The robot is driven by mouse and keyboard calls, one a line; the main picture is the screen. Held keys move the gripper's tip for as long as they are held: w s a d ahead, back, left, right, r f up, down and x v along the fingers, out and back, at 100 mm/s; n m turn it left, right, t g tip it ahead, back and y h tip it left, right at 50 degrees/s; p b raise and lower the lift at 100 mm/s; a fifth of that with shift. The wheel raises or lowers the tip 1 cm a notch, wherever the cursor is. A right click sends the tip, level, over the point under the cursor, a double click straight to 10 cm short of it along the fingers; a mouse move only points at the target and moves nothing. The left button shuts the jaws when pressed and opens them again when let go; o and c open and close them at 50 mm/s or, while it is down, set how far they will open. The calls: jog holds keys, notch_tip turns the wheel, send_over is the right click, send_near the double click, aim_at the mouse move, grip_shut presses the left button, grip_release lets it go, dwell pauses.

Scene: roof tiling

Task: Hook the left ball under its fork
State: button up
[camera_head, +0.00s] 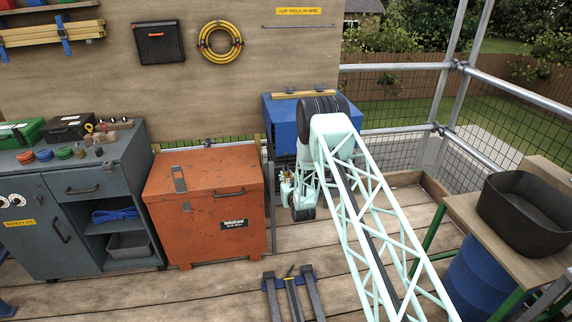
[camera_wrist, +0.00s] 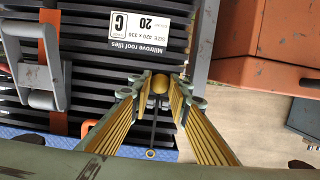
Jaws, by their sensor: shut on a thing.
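In the wrist view my gripper (camera_wrist: 161,84) is shut on a small golden ball (camera_wrist: 160,82) between its fingertips. The ball is in front of a strapped stack of dark roof tiles (camera_wrist: 110,76) with a white label (camera_wrist: 150,27). I cannot pick out the fork with certainty. In the head view my arm's far end hides the gripper and the ball.
A grey buckle (camera_wrist: 40,75) on an orange strap (camera_wrist: 52,50) is at left in the wrist view. An orange chest (camera_head: 205,205) stands left of my arm in the head view. A black tub (camera_head: 525,210) is at right. Plank floor between is partly clear.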

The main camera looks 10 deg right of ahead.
jog(key=shift+w+r, duration=0.2)
jog(key=shift+r, duration=0.5)
jog(key=shift+o, duration=0.2)
jog(key=shift+r, duration=0.1)
jog(key=shift+s, duration=0.1)
jog(key=o, duration=0.8)
jog(key=shift+f, duration=0.25)
jog(key=o, duration=0.4)
jog(key=shift+o, duration=0.2)
